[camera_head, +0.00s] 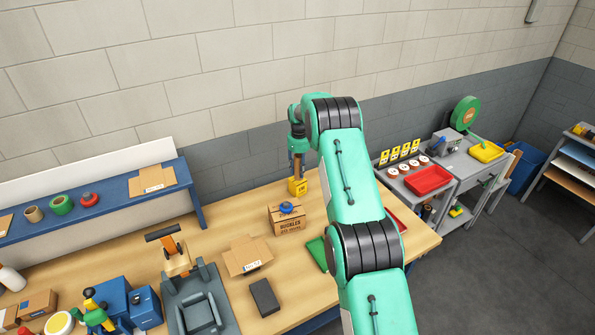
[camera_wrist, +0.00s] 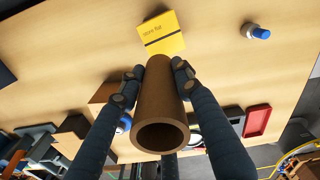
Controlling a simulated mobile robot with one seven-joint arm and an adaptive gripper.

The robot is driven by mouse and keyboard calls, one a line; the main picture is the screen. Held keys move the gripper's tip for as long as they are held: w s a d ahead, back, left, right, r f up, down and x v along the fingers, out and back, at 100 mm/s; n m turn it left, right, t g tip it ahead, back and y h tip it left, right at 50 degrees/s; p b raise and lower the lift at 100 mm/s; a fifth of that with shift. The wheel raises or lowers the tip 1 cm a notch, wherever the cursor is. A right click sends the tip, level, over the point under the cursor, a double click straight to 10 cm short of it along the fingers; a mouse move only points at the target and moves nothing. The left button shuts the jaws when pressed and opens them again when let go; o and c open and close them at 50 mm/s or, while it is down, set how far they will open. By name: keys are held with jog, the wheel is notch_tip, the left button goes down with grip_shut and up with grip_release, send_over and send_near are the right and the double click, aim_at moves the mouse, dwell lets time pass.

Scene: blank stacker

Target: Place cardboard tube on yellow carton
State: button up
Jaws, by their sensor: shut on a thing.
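My gripper (camera_head: 297,152) points down over the back of the wooden workbench. In the wrist view my gripper (camera_wrist: 158,72) is shut on the brown cardboard tube (camera_wrist: 160,98), with fingers on both its sides. The tube's open near end faces the wrist camera. The yellow carton (camera_wrist: 163,33) lies just beyond the tube's far end. In the head view the carton (camera_head: 298,187) stands on the bench directly below my gripper, and the tube (camera_head: 297,169) shows as a thin brown strip above it. Whether the tube touches the carton, I cannot tell.
A cardboard box (camera_head: 289,222) with a blue item (camera_head: 287,207) on top stands in front of the carton. A blue-capped object (camera_wrist: 257,32) stands apart in the wrist view. A flat open box (camera_head: 247,256) and a dark block (camera_head: 264,297) lie nearer. Bench left of the carton is clear.

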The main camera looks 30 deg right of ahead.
aim_at(298, 170)
jog(key=shift+w+d+f, duration=0.1)
jog(key=shift+w+d, duration=0.2)
jog(key=shift+w, duration=0.65)
jog(key=shift+w+d+f, duration=0.1)
jog(key=shift+w+d, duration=0.2)
jog(key=shift+w, duration=0.6)
jog(key=shift+f+p, duration=0.5)
jog(key=shift+f, duration=1.25)
jog(key=shift+f, duration=0.15)
jog(key=o, duration=1.1)
